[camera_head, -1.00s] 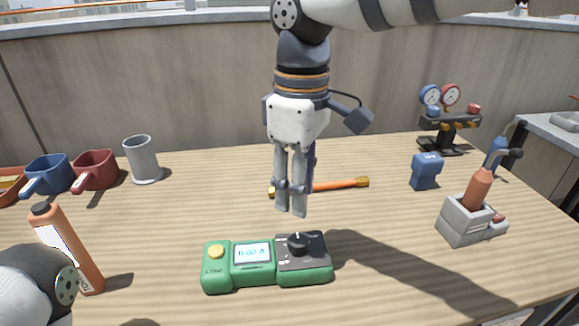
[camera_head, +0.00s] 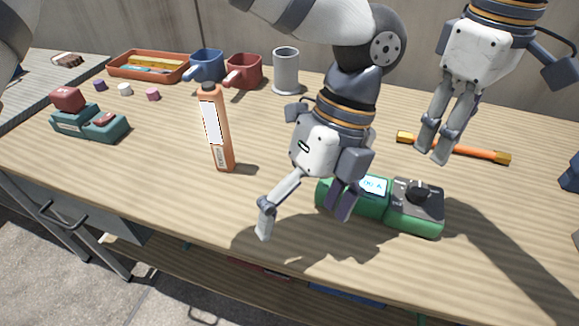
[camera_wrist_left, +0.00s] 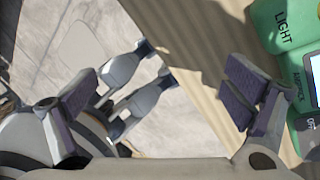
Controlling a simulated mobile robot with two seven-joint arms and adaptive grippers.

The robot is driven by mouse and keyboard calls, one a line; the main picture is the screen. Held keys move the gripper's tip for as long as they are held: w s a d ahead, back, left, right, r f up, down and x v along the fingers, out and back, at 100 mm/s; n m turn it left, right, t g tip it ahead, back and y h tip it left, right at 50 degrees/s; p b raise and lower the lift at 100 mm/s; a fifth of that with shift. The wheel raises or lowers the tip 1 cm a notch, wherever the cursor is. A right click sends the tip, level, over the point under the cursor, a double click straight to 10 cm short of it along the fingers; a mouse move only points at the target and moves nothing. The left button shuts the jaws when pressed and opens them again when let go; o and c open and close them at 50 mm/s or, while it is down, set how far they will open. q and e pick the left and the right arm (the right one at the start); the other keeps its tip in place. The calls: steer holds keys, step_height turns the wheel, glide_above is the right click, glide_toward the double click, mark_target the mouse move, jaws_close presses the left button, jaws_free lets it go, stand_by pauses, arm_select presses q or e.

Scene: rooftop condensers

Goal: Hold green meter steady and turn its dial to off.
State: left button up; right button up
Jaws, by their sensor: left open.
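The green meter lies face up on the table; its bare right part (camera_head: 413,212) shows in the head view. Its black dial (camera_head: 418,191) is on the right part, and its lit screen (camera_head: 374,184) is partly covered by my left gripper. My left gripper (camera_head: 304,212) is open, with its fingers wide apart and nothing between them. One finger overlaps the meter's left end in the head view; contact cannot be told. In the left wrist view the meter (camera_wrist_left: 284,28) is at the right edge, outside the right finger. My right gripper (camera_head: 434,154) hangs above and behind the dial, empty.
An orange tube (camera_head: 216,140) stands left of my left gripper. A teal device (camera_head: 90,126) is far left.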

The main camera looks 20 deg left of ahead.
mark_target(420, 188)
arm_select(q)
steer(key=w+r+n+t, duration=0.1)
steer(key=w+r+n, duration=0.1)
steer(key=w, duration=0.2)
steer(key=w+d+r+n+t+h, duration=0.1)
steer(key=w+r+n, duration=0.1)
steer(key=w, duration=0.2)
steer(key=w+r+n+t, duration=0.1)
steer(key=w+r+n, duration=0.1)
steer(key=w, duration=0.2)
steer(key=shift+d+r+n+t+h, duration=0.35)
steer(key=shift+d+n+t+h, duration=0.05)
steer(key=shift+w+f, duration=0.15)
steer(key=shift+f, duration=0.1)
step_height(420, 188, down, 11)
steer(key=shift+f, duration=0.2)
steer(key=c, duration=1.6)
steer(key=shift+c, duration=0.3)
arm_select(e)
steer(key=o, duration=0.4)
steer(key=shift+c, duration=0.2)
step_height(420, 188, down, 10)
steer(key=m, duration=1.2)
steer(key=shift+r+m, duration=0.2)
steer(key=shift+m, duration=0.2)
steer(key=shift+c, duration=0.5)
jaws_close()
